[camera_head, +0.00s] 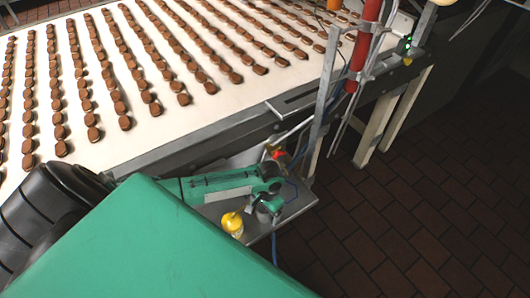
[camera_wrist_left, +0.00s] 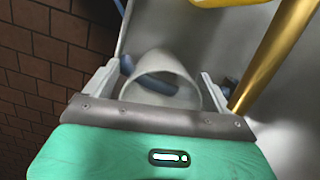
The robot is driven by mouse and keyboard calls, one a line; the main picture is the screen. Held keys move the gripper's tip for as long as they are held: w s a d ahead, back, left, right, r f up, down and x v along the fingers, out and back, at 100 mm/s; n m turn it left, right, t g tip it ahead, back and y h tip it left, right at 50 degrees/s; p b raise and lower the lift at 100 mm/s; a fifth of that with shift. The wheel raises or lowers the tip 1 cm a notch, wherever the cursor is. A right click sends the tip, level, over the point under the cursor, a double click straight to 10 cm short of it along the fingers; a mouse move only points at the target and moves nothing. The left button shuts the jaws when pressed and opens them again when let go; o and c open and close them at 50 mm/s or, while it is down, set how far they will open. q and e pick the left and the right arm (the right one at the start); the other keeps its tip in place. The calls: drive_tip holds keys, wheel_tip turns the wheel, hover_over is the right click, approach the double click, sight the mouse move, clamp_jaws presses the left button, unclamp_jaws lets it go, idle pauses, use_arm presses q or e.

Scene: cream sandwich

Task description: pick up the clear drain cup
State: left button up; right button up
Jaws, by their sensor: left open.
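The clear drain cup (camera_wrist_left: 165,68) shows in the left wrist view as a pale, see-through round cup with its wide rim facing the camera. It sits between the two light grey fingers of my left gripper (camera_wrist_left: 156,88), with a gap at each side. The fingers are open. Their contact with the cup cannot be seen. In the head view my left gripper (camera_head: 254,208) is beside a yellow part (camera_head: 232,223) above a grey metal shelf. The cup cannot be made out clearly there. My right gripper is not in view.
A white conveyor (camera_head: 190,110) with rows of brown biscuits fills the upper left. A red post (camera_head: 366,42) and metal frame stand to the right. In the left wrist view a golden rod (camera_wrist_left: 272,58) runs close to the right finger. Dark tiled floor lies open at right.

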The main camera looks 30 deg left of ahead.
use_arm(q)
drive_tip(key=shift+c, duration=0.5)
drive_tip(key=c, duration=1)
drive_tip(key=shift+o, duration=0.2)
drive_tip(key=shift+r, duration=0.1)
